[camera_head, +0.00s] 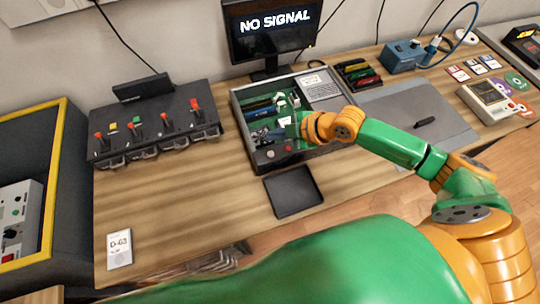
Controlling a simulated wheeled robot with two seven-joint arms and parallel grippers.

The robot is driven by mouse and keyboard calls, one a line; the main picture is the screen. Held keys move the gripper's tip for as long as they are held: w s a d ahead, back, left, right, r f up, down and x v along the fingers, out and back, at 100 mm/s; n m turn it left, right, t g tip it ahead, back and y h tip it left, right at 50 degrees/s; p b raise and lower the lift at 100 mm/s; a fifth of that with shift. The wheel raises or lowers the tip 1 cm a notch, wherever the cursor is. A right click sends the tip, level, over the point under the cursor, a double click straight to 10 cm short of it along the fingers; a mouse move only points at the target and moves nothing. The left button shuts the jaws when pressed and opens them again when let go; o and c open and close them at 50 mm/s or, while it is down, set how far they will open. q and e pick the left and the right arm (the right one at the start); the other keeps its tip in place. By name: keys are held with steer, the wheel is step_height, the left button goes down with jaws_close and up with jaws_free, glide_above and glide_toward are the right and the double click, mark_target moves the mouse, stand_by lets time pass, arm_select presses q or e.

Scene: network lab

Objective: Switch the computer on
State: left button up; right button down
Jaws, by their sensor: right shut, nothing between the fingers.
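The computer is an open grey case (240,112) on the wooden table, with boards and coloured parts inside. The monitor (272,28) behind it reads "NO SIGNAL". A small red round spot (287,149), perhaps a button, shows near the case's front edge. My right gripper (263,135) reaches in from the right over the case's front left part. It is shut and empty; its fingertips are small here, and I cannot tell whether they touch anything. The gripper and wrist hide part of the case's inside. My left gripper is not in view.
A black tray (293,192) lies in front of the case. A black rack with red levers (155,124) stands left. At right are a grey mat (440,108), a blue box (402,56) and a beige meter (487,101). The table's front left is mostly clear, except a white card (119,249).

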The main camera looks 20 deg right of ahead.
mark_target(271, 154)
step_height(271, 154, down, 6)
steer(key=b, duration=0.4)
steer(key=shift+s+d+r, duration=0.1)
steer(key=shift+d+r, duration=0.05)
steer(key=shift+f, duration=0.2)
stand_by(1.4)
steer(key=shift+f+b, duration=0.4)
